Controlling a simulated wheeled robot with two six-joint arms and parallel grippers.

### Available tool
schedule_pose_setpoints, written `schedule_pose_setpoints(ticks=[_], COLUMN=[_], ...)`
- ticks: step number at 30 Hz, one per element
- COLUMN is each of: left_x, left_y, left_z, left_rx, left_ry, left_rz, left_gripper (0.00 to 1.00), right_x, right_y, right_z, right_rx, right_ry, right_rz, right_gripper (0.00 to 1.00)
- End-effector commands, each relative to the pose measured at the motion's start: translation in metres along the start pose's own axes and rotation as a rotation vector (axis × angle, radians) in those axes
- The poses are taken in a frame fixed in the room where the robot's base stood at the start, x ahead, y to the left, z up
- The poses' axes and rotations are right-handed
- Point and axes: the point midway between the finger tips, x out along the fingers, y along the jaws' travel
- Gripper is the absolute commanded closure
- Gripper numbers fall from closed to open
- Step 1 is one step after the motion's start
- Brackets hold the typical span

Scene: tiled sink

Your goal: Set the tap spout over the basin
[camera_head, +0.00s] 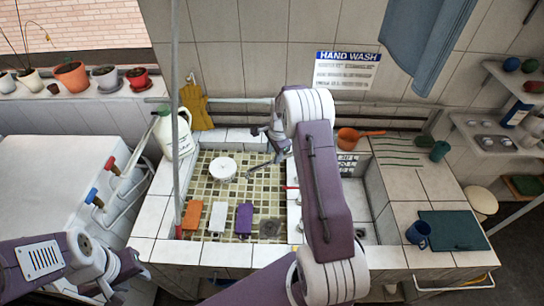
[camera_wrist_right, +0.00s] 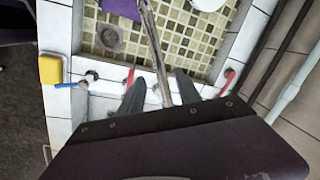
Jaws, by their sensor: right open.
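The tap spout (camera_head: 264,164) is a thin metal tube. In the head view its tip shows above the left, mosaic-tiled basin (camera_head: 190,165); its base is hidden behind my right arm. In the right wrist view the spout (camera_wrist_right: 154,45) runs from between the fingers out across the basin. My right gripper (camera_head: 275,145) is open; its fingers (camera_wrist_right: 160,85) lie on either side of the spout in that view, and contact cannot be told. My left gripper (camera_head: 130,266) is at the lower left, in front of the counter, away from the tap; its jaws are unclear.
A white round object (camera_head: 222,169), an orange block (camera_head: 193,214), a white block (camera_head: 218,217) and a purple block (camera_head: 244,219) lie in the left basin. Red tap handles (camera_wrist_right: 228,80) flank the spout. A white jug (camera_head: 172,135) stands left; a blue mug (camera_head: 418,233) right.

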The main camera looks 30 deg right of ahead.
Motion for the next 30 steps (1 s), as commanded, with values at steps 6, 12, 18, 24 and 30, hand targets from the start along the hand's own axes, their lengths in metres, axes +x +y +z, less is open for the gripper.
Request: schedule_pose_setpoints(ticks=[6, 12, 18, 24, 30], left_x=[-0.018, -0.019, -0.019, -0.019, -0.019], left_y=[0.0, 0.0, 0.0, 0.0, 0.0], left_z=[-0.002, -0.002, -0.002, -0.002, -0.002], left_rx=[0.0, 0.0, 0.0, 0.0, 0.0], left_ry=[0.0, 0.0, 0.0, 0.0, 0.0], left_rz=[0.0, 0.0, 0.0, 0.0, 0.0], left_gripper=[0.64, 0.64, 0.64, 0.64, 0.64], right_x=[0.034, 0.044, 0.044, 0.044, 0.044], right_y=[0.0, 0.0, 0.0, 0.0, 0.0], right_z=[0.0, 0.0, 0.0, 0.0, 0.0], right_rx=[-0.001, -0.001, -0.001, -0.001, -0.001], right_ry=[0.0, 0.001, 0.001, 0.001, 0.001], right_rz=[0.002, -0.001, -0.001, -0.001, -0.001], right_gripper=[0.59, 0.59, 0.71, 1.0, 1.0])
